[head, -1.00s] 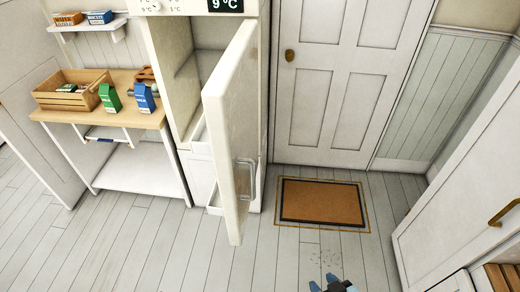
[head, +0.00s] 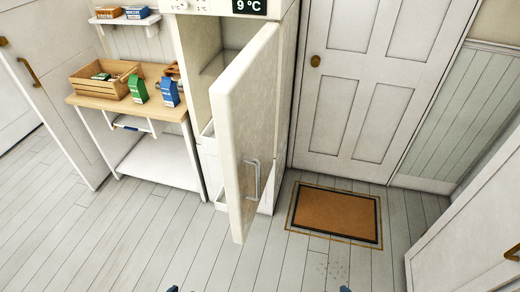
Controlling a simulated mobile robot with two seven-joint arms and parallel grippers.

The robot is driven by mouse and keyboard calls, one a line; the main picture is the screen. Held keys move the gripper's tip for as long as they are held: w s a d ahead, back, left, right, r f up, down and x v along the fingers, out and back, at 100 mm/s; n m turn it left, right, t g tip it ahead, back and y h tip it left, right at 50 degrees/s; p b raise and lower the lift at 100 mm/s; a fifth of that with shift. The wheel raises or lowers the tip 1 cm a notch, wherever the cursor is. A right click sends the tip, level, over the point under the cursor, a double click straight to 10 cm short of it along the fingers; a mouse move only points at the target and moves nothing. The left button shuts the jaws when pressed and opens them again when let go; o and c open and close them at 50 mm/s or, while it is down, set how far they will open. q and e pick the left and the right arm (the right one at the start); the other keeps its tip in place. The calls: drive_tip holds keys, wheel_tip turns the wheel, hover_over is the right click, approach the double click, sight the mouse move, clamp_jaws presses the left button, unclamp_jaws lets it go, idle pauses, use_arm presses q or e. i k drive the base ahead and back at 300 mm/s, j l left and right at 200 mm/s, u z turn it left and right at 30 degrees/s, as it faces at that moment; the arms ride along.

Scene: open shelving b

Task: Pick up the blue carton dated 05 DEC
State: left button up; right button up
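A blue carton (head: 169,93) with a white label band stands upright at the front right of a small wooden-topped table (head: 88,101). Its date is too small to read. A green carton (head: 138,89) stands just left of it, apart from it. At the bottom edge a small blue tip, likely of my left gripper (head: 172,289), shows left of centre. Another tip, likely of my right gripper (head: 344,289), shows right of centre. Both are far from the cartons and almost wholly out of frame, so their opening and contents are hidden.
A wooden crate (head: 107,88) with items inside stands on the table's left. An open fridge door (head: 243,130) juts into the room right of the table. A wall shelf (head: 125,20) holds two small boxes. A brown doormat (head: 337,213) lies before a closed door. The floor in front is clear.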

sight(168, 88)
drive_tip(key=i+j, duration=0.15)
drive_tip(key=j, duration=0.25)
drive_tip(key=i+j+u, duration=0.1)
drive_tip(key=j, duration=0.3)
drive_tip(key=i+j, duration=0.15)
drive_tip(key=j, duration=0.25)
drive_tip(key=i+j+u, duration=0.1)
drive_tip(key=j, duration=0.3)
drive_tip(key=i+j, duration=0.2)
drive_tip(key=j, duration=0.2)
drive_tip(key=i+j+u, duration=0.15)
drive_tip(key=j, duration=0.2)
